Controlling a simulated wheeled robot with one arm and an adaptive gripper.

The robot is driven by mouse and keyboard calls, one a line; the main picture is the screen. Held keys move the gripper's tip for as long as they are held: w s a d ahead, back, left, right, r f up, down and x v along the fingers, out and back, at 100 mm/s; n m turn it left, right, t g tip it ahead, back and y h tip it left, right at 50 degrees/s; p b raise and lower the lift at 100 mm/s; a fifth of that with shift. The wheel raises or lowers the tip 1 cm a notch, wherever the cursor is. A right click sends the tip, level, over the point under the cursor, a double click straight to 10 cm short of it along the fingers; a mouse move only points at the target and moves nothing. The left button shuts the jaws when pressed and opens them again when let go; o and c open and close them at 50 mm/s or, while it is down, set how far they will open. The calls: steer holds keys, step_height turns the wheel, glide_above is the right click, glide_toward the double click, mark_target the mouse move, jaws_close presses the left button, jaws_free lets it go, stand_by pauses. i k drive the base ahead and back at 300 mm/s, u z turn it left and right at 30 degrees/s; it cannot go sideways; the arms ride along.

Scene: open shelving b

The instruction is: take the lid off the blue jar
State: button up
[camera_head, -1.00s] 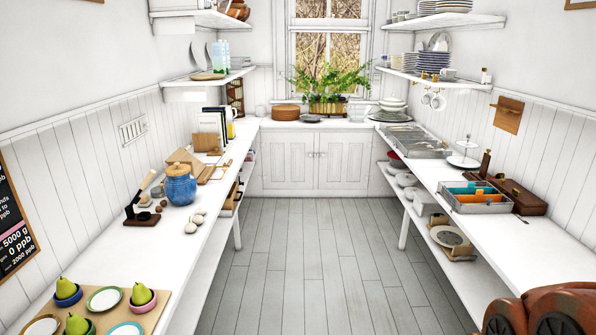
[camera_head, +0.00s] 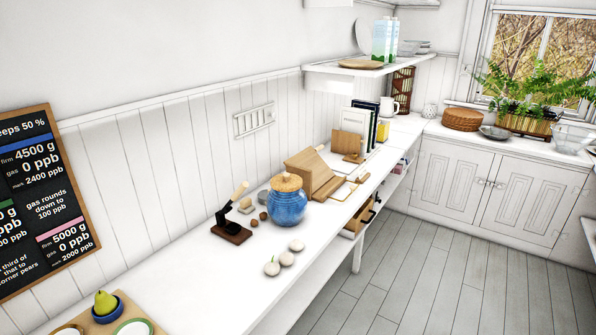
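The blue jar (camera_head: 287,206) stands upright on the white left counter, round-bodied and glossy. Its tan lid (camera_head: 287,182), with a small knob on top, sits on the jar's mouth. My gripper is not in view.
Several pale round things (camera_head: 287,259) lie in front of the jar. A dark stand with a wooden-handled tool (camera_head: 232,232) and small brown lumps are to its left. A wooden block (camera_head: 315,175) stands close behind. The counter (camera_head: 215,290) is clear at the front; the floor (camera_head: 430,285) is free.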

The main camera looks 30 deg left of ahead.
mark_target(285, 181)
steer(key=u, duration=0.4)
steer(key=i, duration=1.35)
steer(key=u, duration=1.9)
steer(key=i, duration=0.95)
steer(key=u, duration=0.9)
